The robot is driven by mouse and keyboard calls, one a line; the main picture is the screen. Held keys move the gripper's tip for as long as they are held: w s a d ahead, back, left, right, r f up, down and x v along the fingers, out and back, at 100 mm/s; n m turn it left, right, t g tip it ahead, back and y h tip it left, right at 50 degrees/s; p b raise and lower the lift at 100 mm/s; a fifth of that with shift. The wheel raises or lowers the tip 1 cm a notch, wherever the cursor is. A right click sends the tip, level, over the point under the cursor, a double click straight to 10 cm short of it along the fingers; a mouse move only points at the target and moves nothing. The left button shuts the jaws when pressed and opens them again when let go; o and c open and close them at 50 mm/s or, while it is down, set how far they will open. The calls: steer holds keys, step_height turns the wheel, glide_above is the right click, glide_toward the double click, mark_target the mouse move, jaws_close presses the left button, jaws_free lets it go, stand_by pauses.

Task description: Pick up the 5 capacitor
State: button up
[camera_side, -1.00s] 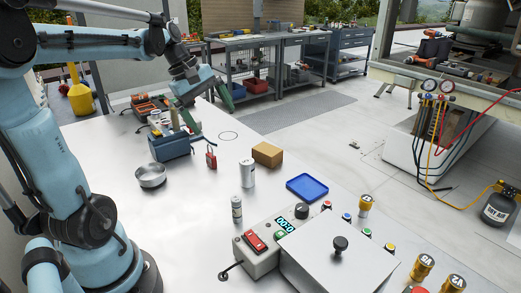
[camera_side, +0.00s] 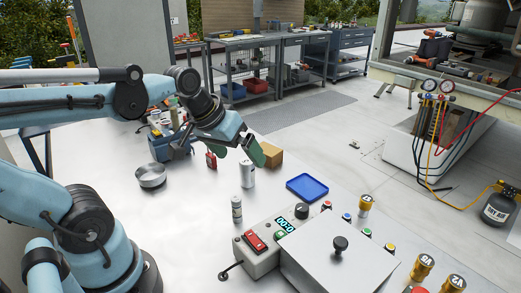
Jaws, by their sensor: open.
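Two pale upright cylinders that look like capacitors stand on the metal worktop (camera_side: 200,250). The larger silver cylinder (camera_side: 248,175) is near the middle, and the smaller cylinder (camera_side: 237,210) with a dark top stands nearer the camera. Their labels are too small to read, so I cannot tell which is the 5 capacitor. My gripper (camera_side: 238,157) has green fingers, is open and appears empty. In the picture its fingers are just above the larger cylinder's top; the exact gap in depth cannot be told.
A cardboard box (camera_side: 273,158) is right of the gripper, and a red padlock (camera_side: 211,161) left of it. A blue tray (camera_side: 307,187), a metal bowl (camera_side: 151,176), a control box (camera_side: 266,245) and a blue tool bag (camera_side: 165,150) are also on the worktop.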

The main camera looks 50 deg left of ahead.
steer(key=d+f+m, duration=0.1)
steer(key=d+f+m+t, duration=0.1)
steer(key=d+m, duration=0.1)
steer(key=shift+s, duration=0.4)
steer(key=shift+s+d+f+m, duration=0.15)
steer(key=shift+d+m, duration=0.15)
steer(key=shift+m, duration=0.2)
steer(key=shift+c, duration=1)
steer(key=shift+d, duration=0.1)
steer(key=shift+c, duration=1.3)
